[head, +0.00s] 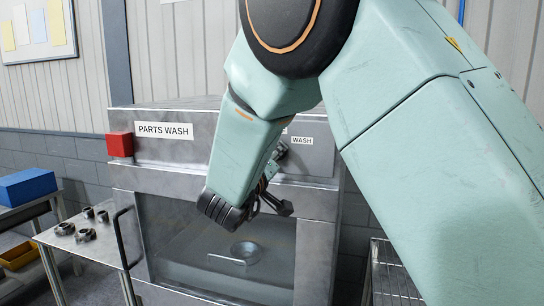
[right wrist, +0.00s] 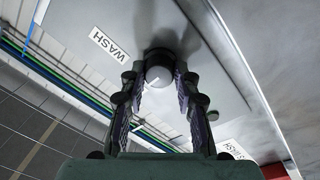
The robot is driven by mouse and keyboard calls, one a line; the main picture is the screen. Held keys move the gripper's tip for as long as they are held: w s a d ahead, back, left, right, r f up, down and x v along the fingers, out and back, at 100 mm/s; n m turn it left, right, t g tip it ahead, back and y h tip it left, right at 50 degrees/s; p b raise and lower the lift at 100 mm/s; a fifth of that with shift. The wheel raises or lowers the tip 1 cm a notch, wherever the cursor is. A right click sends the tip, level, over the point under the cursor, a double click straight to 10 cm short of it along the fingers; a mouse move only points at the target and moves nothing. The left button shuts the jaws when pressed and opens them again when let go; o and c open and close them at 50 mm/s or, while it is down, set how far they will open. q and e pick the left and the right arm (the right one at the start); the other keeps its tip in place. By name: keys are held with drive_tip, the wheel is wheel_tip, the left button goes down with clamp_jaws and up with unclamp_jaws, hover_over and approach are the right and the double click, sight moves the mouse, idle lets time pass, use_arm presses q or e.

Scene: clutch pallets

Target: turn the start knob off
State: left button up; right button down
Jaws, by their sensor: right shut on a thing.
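The start knob (right wrist: 158,72) is a dark round knob with a light pointer line, on the grey panel beside the WASH label (right wrist: 110,45). In the right wrist view it sits between the fingertips of my right gripper (right wrist: 159,78), which is shut on it. In the head view my right gripper (head: 276,165) reaches up to the washer's panel just left of the WASH label (head: 302,140). There my arm and fingers largely hide the knob. My left gripper is not in view.
The parts washer (head: 165,165) has a glass-fronted door with a dark handle (head: 121,238), a round part inside and a red box (head: 120,144) at its upper left corner. A side table (head: 75,255) at left holds several dark parts. A blue bin (head: 27,187) stands farther left.

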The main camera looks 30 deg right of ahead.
drive_tip(key=shift+r, duration=0.15)
drive_tip(key=c, duration=1.2)
unclamp_jaws()
drive_tip(key=shift+d, duration=0.1)
drive_tip(key=shift+o, duration=1.1)
drive_tip(key=shift+w+d+f, duration=0.15)
drive_tip(key=shift+d+f, duration=0.05)
drive_tip(key=shift+a, duration=0.1)
wheel_tip(320, 180, up, 10)
